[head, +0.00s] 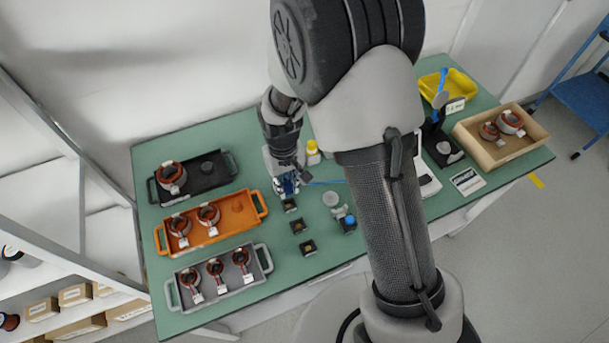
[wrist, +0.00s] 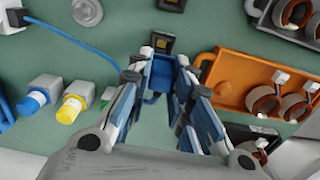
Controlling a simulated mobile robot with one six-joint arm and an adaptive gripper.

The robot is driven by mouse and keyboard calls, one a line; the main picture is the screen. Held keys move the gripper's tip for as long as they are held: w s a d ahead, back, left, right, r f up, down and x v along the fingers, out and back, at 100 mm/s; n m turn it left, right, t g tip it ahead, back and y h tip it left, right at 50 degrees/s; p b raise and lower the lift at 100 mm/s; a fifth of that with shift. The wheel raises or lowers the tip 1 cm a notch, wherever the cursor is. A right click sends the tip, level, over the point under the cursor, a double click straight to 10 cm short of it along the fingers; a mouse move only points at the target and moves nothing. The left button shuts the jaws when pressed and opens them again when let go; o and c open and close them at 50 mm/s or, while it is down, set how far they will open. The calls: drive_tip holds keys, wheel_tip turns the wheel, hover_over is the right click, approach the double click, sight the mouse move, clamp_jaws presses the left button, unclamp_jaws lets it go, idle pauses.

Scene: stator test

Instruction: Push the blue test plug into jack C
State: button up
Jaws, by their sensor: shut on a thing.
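My gripper (head: 287,190) is low over the green table, beside the right end of the orange tray. In the wrist view, its fingers (wrist: 163,65) are shut on the blue test plug (wrist: 161,76). A black jack block (wrist: 162,43) with a tan centre lies just beyond the fingertips; I cannot tell whether the plug touches it. Another block (wrist: 172,4) is at the top edge. In the head view, three blocks stand in a line: one just below the gripper (head: 290,205), a middle one (head: 298,227) and a near one (head: 307,248). Their letters are unreadable.
Orange (head: 238,212), black (head: 212,165) and grey (head: 240,275) trays with wound stators stand left. A blue cable (wrist: 75,40) crosses the table. Grey blocks with blue (wrist: 32,103) and yellow (wrist: 70,108) ends are left in the wrist view. A cardboard tray (head: 480,155) is right.

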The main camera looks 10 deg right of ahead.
drive_tip(key=shift+f, duration=0.25)
drive_tip(key=shift+s+f+b, duration=0.15)
drive_tip(key=shift+f+b, duration=0.5)
drive_tip(key=shift+f, duration=0.05)
drive_tip(key=shift+f+b, duration=1.05)
drive_tip(key=shift+f, duration=0.45)
drive_tip(key=shift+f+b, duration=0.8)
drive_tip(key=shift+f, duration=0.25)
drive_tip(key=o, duration=1)
drive_tip(key=shift+r, duration=0.1)
wheel_tip(320, 180, up, 12)
drive_tip(key=shift+f, duration=0.1)
